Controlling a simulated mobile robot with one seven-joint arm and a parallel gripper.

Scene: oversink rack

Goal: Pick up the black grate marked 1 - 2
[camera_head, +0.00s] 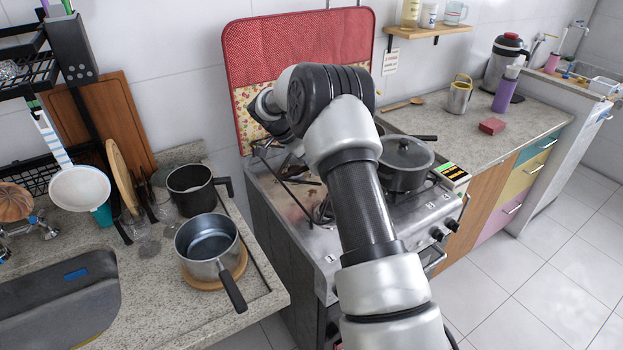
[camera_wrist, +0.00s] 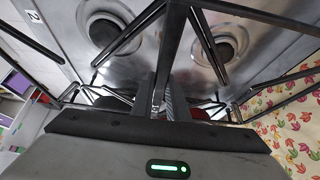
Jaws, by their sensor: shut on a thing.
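The black grate (camera_wrist: 246,13) shows in the wrist view as thin dark bars spreading across the picture. My gripper (camera_wrist: 163,95) is shut on one of its bars. The grate is over the steel stove top (camera_wrist: 158,52), where two round burners show beneath it. In the head view, part of the grate (camera_head: 292,187) shows tilted over the left side of the stove. My arm hides my gripper and much of the grate there. A small label "2" (camera_wrist: 32,15) shows at the upper left of the wrist view.
A lidded dark pot (camera_head: 404,163) stands on the stove's right side. A steel saucepan (camera_head: 208,247) and a black pot (camera_head: 192,190) are on the left counter. A red mat (camera_head: 295,50) with a patterned lower part stands behind the stove. The right counter has some clear room.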

